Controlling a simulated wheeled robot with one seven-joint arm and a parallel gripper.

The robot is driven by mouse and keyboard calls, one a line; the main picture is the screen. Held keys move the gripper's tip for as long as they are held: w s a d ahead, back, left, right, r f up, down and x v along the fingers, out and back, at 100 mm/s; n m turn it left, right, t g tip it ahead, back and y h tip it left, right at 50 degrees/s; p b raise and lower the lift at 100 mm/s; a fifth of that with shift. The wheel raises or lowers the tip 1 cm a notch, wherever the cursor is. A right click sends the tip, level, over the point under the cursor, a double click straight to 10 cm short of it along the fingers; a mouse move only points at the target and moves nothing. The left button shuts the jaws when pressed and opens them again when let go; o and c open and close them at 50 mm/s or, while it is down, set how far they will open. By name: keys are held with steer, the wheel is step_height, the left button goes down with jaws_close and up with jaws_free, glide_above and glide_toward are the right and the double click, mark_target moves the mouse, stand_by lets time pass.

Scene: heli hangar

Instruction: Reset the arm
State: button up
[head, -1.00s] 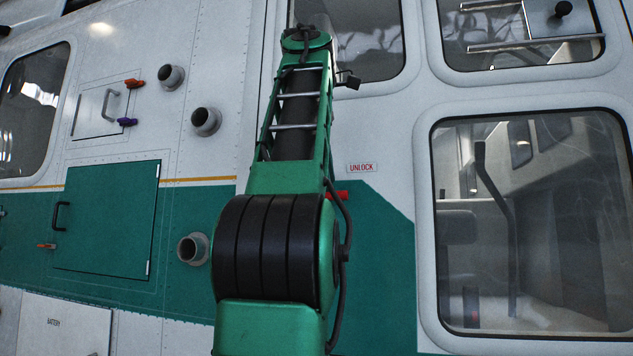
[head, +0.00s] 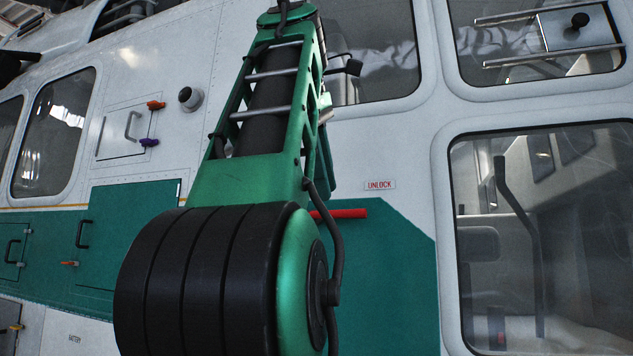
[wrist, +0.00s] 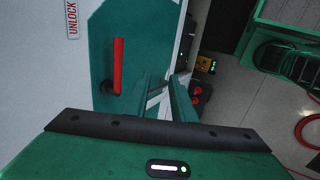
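The white and green helicopter side (head: 390,260) stands close in front, with an UNLOCK label (head: 380,185) and a large window (head: 545,240).

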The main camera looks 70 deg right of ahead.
steer(key=shift+a, duration=0.4)
stand_by(0.4)
steer(key=w+d+f+m+t+y, duration=0.1)
steer(key=w+f, duration=0.3)
steer(key=f, duration=0.5)
steer(key=w+d+f+m+y, duration=0.15)
steer(key=w+f, duration=0.25)
steer(key=f, duration=0.6)
steer(key=w+f+m+t+y, duration=0.1)
steer(key=w+f+y, duration=0.1)
steer(key=w+f, duration=0.5)
steer(key=s+a+f+m, duration=0.1)
steer(key=a+f, duration=0.3)
steer(key=f, duration=0.7)
steer(key=s+a+f+m+g+y, duration=0.1)
steer(key=s+a+f, duration=0.2)
steer(key=f, duration=0.8)
steer(key=s+a+f+m+g+y, duration=0.1)
steer(key=s+a+f, duration=0.1)
steer(key=a+f, duration=0.4)
step_height(320, 180, down, 6)
steer(key=shift+s+r+m, duration=0.1)
steer(key=shift+s+m, duration=0.25)
steer(key=shift+y, duration=0.25)
